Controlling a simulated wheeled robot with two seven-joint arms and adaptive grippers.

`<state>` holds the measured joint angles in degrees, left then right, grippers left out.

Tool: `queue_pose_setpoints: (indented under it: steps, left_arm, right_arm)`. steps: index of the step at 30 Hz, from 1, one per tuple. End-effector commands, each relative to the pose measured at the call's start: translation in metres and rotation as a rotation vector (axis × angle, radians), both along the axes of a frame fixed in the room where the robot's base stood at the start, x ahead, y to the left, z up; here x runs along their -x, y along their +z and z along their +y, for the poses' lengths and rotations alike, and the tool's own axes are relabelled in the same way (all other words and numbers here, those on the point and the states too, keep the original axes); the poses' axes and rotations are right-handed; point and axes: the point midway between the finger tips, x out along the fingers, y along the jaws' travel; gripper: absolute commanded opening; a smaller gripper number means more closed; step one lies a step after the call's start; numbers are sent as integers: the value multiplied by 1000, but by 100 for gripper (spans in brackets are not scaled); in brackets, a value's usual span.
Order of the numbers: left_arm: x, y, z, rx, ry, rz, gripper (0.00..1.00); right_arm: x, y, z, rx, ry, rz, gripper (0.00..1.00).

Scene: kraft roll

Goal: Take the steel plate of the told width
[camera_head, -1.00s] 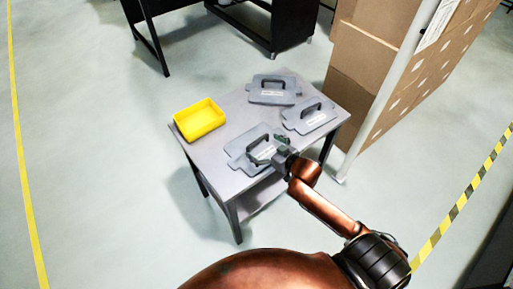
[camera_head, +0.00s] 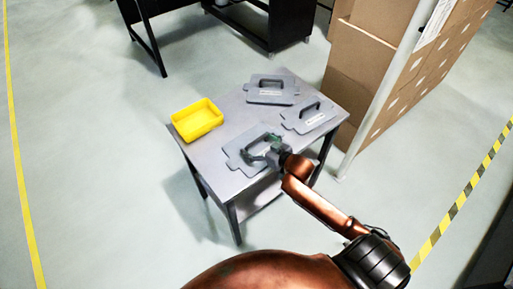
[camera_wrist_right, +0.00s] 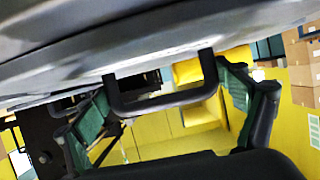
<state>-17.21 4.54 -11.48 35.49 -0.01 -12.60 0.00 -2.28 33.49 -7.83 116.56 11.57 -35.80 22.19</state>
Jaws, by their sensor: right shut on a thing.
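Three grey steel plates with dark loop handles and small white labels lie on a small grey table. The front plate (camera_head: 238,154) is under my right gripper (camera_head: 266,148). The back plate (camera_head: 270,97) and the right plate (camera_head: 308,119) lie free. In the right wrist view, a plate (camera_wrist_right: 150,55) fills the top, and its black handle (camera_wrist_right: 160,104) is between the green-padded fingers of my right gripper (camera_wrist_right: 164,84), which is shut on it. The label writing is too small to read, and the front plate's label is hidden. My left gripper is out of view.
A yellow bin (camera_head: 197,119) stands on the table's (camera_head: 205,155) back left corner. Stacked cardboard boxes (camera_head: 360,60) and a pale post (camera_head: 385,85) stand close at the right. A black bench (camera_head: 250,35) is behind. Floor at the left is clear.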

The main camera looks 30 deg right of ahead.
Motion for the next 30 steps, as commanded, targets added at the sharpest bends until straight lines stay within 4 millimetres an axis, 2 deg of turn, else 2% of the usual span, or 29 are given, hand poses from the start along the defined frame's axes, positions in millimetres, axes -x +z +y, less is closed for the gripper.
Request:
queue_pose_setpoints:
  steps: [2, 14, 24, 30]
  left_arm:
    - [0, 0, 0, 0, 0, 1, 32]
    - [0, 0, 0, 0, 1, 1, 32]
    - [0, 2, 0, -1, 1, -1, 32]
    - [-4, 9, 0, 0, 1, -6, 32]
  right_arm:
    - [0, 0, 0, 0, 0, 0, 59]
    - [0, 0, 0, 0, 0, 0, 32]
    - [-1, 6, 0, 1, 2, -7, 32]
    - [-1, 25, 0, 2, 2, -10, 32]
